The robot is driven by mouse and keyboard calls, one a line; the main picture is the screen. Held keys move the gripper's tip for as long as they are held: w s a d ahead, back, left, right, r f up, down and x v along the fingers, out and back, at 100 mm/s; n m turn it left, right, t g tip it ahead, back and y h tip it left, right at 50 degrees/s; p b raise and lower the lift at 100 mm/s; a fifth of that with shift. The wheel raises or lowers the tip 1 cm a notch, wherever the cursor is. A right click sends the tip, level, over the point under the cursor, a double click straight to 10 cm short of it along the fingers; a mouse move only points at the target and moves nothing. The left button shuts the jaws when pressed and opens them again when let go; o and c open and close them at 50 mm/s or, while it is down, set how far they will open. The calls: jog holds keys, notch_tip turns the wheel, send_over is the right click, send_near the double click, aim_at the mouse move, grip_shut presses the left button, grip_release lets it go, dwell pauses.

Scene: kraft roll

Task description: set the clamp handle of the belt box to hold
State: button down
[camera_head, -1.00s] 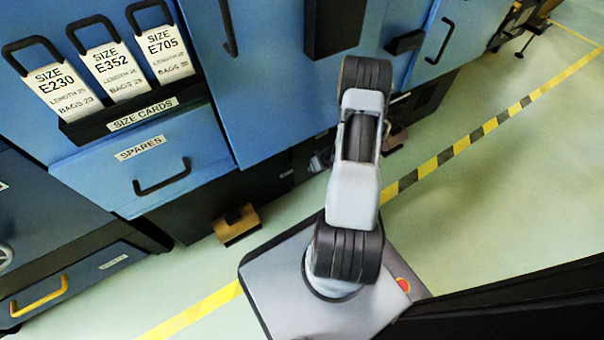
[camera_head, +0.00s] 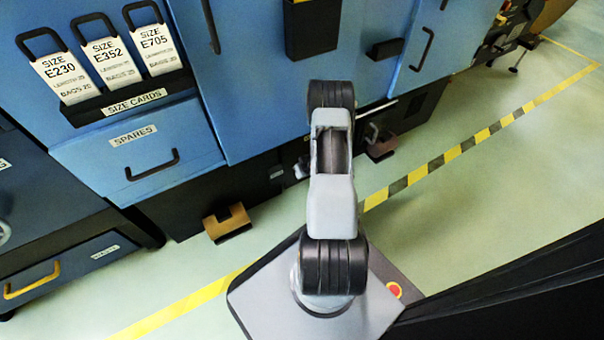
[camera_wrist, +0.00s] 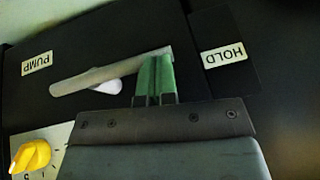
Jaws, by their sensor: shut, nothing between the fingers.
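In the wrist view the clamp handle (camera_wrist: 85,79) is a pale grey bar on a dark panel. A whitish rounded part (camera_wrist: 106,87) sits just below the bar. My gripper (camera_wrist: 160,58) has green fingers, shut with nothing between them. Their tips overlap the bar's right end in the picture; I cannot tell whether they touch it. In the head view my gripper and the handle are hidden.
A yellow knob (camera_wrist: 31,157) on a pale dial is at lower left in the wrist view. The head view shows blue cabinets with a size cards rack (camera_head: 134,101), a spares drawer (camera_head: 140,150) and an orange-brown pedal (camera_head: 227,222). The floor (camera_head: 480,200) at right is clear.

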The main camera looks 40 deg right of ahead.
jog(key=shift+w+a+f, duration=0.15)
jog(key=shift+a, duration=0.1)
jog(key=s+a+r, duration=0.4)
jog(key=a+r, duration=0.4)
jog(key=shift+a+r, duration=0.2)
jog(key=shift+r, duration=0.05)
jog(key=shift+s, duration=0.15)
dwell(0.6)
